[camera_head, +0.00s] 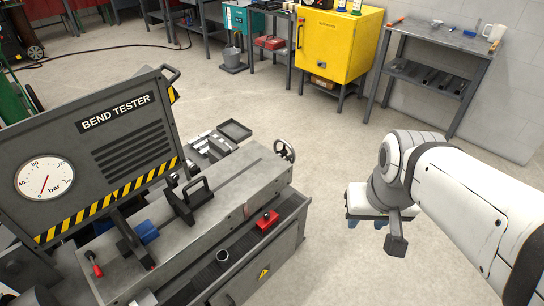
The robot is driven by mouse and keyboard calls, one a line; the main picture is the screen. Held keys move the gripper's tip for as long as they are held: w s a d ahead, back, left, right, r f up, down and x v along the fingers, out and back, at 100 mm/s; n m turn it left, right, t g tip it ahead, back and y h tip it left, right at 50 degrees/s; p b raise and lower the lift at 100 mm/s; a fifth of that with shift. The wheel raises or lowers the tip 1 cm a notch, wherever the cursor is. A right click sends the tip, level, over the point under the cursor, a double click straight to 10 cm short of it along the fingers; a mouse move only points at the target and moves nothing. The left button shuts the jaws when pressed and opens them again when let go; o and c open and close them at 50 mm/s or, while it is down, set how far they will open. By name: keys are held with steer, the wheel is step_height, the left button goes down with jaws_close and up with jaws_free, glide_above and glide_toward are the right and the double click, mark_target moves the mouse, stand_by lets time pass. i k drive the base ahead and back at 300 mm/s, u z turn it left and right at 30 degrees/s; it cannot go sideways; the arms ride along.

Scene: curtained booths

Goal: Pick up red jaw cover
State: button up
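The red jaw cover (267,220) is a small red block. It lies on the dark ribbed ledge (240,248) along the front of the grey bend tester (228,200), near the right end. My gripper (366,223) hangs over open floor to the right of the machine, well apart from the red cover. Its bluish fingertips point down with a gap between them, and I see nothing held there. A blue part (147,231) sits on the machine's bed at the left.
A round dark cup-like part (222,256) sits on the same ledge, left of the cover. A handwheel (285,150) juts from the machine's far end. A black handled block (190,200) stands on the bed. Clear floor lies between machine and arm. A yellow cabinet (335,45) stands behind.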

mark_target(267, 220)
steer(key=z, duration=0.05)
steer(key=i, duration=1)
steer(key=u, duration=0.05)
